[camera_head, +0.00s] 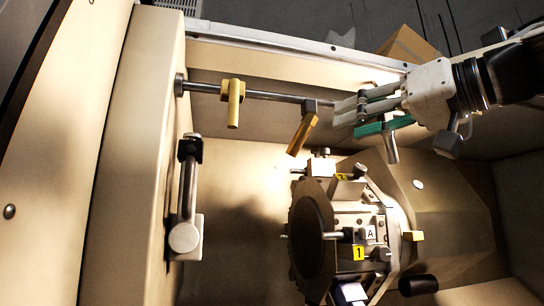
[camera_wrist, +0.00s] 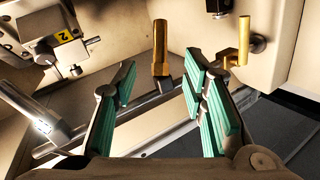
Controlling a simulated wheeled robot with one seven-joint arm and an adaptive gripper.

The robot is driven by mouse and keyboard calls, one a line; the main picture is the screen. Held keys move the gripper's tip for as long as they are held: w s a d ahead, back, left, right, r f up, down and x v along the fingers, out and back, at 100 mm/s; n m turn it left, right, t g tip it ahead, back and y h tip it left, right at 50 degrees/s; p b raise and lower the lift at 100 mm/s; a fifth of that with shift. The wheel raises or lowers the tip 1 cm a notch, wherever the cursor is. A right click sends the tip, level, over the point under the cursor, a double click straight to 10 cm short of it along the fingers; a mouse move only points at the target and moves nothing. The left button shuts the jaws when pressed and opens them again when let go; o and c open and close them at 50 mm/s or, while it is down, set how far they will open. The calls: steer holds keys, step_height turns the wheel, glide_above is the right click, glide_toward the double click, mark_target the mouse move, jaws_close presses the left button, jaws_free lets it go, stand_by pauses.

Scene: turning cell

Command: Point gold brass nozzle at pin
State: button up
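Two gold-coloured nozzles hang on a metal rail (camera_head: 270,97). The nearer one (camera_head: 302,130) slants down-left in the head view and stands upright between my fingers in the wrist view (camera_wrist: 160,48). The other nozzle (camera_head: 233,104) is farther left along the rail, and at right in the wrist view (camera_wrist: 244,40). My gripper (camera_head: 345,108) is open, its green-padded fingers apart on either side of the nearer nozzle (camera_wrist: 160,76), with no visible contact. Several small pins stick out of the turret, one left of label 1 (camera_head: 331,236) and one near label 2 (camera_wrist: 75,71). I cannot tell which pin is meant.
A silver nozzle (camera_head: 391,149) hangs beneath my gripper; it shows at left in the wrist view (camera_wrist: 52,149). The toothed turret (camera_head: 312,235) stands below the rail. A dark-topped lever arm (camera_head: 188,195) is on the left wall. Open space lies between that wall and the turret.

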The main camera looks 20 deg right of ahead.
mark_target(302, 141)
steer(key=p+x, duration=0.1)
steer(key=x, duration=1.2)
steer(key=shift+a+f+p, duration=0.1)
steer(key=shift+a+p, duration=0.05)
steer(key=shift+p, duration=0.2)
jaws_close()
